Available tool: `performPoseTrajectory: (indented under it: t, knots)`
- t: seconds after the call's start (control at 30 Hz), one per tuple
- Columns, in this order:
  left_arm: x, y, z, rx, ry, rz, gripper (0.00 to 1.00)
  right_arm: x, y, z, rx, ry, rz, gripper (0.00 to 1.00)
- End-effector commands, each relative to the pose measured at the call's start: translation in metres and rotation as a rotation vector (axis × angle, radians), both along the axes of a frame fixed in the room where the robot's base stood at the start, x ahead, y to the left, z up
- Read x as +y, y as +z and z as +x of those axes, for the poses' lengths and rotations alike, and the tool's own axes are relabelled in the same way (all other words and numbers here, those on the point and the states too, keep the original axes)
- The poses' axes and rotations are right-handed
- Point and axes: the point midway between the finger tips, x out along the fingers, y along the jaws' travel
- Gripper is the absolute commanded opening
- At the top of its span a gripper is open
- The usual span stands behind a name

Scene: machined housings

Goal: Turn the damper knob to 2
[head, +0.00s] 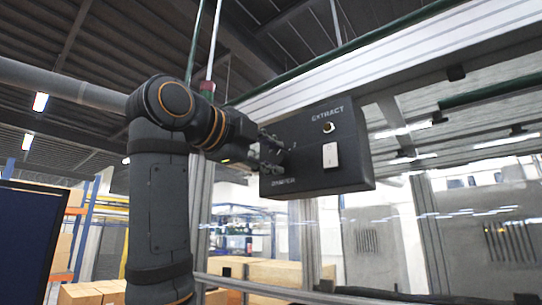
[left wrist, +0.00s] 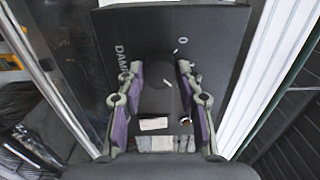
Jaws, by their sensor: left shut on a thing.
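The dark control box (head: 352,150) hangs on the frame in the head view, with "EXTRACT" lettered at its top and a damper label at its lower edge. My left gripper (head: 277,152) reaches its face from the left and hides the damper knob there. In the left wrist view the round dark knob (left wrist: 157,98) sits between the two fingers of my left gripper (left wrist: 158,76), which is shut on it. A short white pointer line shows on the knob. A "0" (left wrist: 182,41) is printed beyond it; the numeral 2 is not clearly readable. My right gripper is not in view.
A white rocker switch (head: 330,155) and a small round fitting (head: 328,127) are on the box to the right of my gripper. A pale metal rail (head: 400,48) runs above the box. Cardboard boxes (head: 92,293) stand far behind, low down.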

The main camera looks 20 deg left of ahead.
Motion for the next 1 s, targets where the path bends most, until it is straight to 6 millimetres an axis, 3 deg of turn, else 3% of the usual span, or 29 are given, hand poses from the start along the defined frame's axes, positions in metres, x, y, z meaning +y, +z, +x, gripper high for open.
performPoseTrajectory:
  t: [0.07, 0.1, 0.23, 0.57, 1.0]
  knots:
    - [-0.001, -0.002, 0.001, 0.006, -0.002, 0.003, 0.04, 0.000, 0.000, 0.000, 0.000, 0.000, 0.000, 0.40]
    - [-0.001, -0.002, 0.001, 0.006, -0.002, 0.003, 0.41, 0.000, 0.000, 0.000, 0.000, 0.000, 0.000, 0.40]
    - [0.000, -0.002, 0.001, 0.005, -0.002, 0.002, 0.59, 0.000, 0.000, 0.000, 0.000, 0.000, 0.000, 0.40]
    - [0.001, 0.000, -0.003, 0.001, 0.000, 0.000, 0.59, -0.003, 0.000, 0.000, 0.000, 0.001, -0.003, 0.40]
    - [0.024, -0.001, -0.067, 0.001, -0.001, 0.001, 0.59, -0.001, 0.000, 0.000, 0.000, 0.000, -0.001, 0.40]
